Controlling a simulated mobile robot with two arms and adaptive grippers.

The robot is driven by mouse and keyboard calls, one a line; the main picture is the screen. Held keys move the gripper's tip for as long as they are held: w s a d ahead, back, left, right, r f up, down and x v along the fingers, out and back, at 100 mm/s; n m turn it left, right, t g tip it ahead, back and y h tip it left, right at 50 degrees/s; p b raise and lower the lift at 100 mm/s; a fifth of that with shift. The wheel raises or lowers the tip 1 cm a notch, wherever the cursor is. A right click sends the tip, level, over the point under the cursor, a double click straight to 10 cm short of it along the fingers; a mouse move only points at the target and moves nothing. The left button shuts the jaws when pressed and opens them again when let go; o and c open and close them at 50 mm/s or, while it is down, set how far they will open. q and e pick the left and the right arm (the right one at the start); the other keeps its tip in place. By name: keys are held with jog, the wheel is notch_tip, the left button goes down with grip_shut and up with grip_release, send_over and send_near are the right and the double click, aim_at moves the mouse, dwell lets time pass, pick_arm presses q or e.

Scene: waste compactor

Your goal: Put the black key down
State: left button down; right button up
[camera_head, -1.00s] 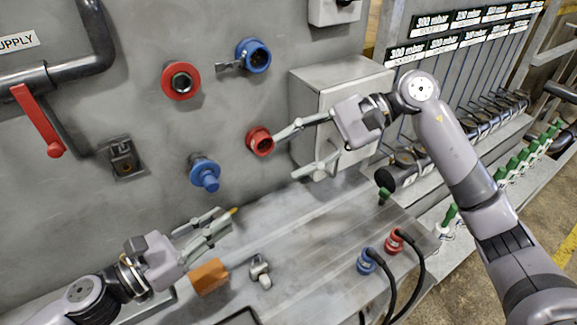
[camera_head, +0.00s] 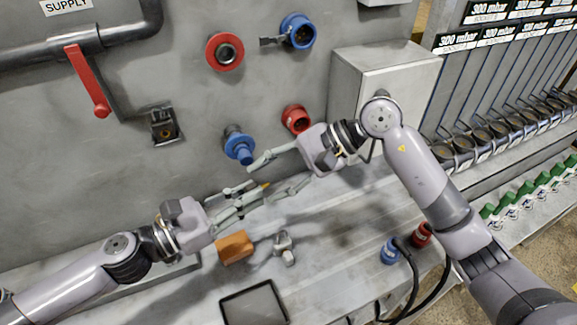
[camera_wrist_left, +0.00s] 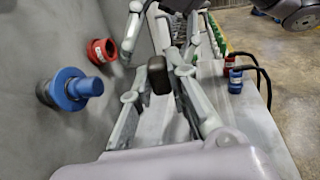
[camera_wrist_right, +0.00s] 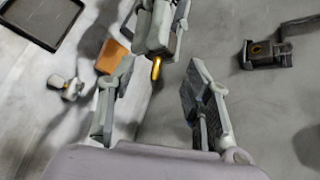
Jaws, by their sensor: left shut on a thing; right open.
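My left gripper (camera_head: 248,198) is shut on the black key and holds it above the grey ledge, near the wall. In the left wrist view the dark key body (camera_wrist_left: 158,76) sits between the fingertips. The key's gold tip (camera_wrist_right: 156,68) sticks out toward my right gripper, and it shows small in the head view (camera_head: 265,186). My right gripper (camera_head: 274,174) is open and empty, its fingers spread on either side of the gold tip as seen in the right wrist view (camera_wrist_right: 157,95). I cannot tell whether the right fingers touch the key.
An orange block (camera_head: 235,247) and a small metal fitting (camera_head: 284,247) lie on the ledge (camera_head: 335,240) below the grippers. A dark tray (camera_head: 254,304) is nearer. Blue (camera_head: 239,146) and red (camera_head: 296,118) sockets protrude from the wall behind. The ledge's middle right is clear.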

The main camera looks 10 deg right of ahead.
jog(key=shift+a+f, duration=0.2)
jog(key=shift+c, duration=0.5)
grip_shut()
pick_arm(q)
jog(key=c, duration=1.5)
grip_release()
jog(key=shift+o, duration=0.2)
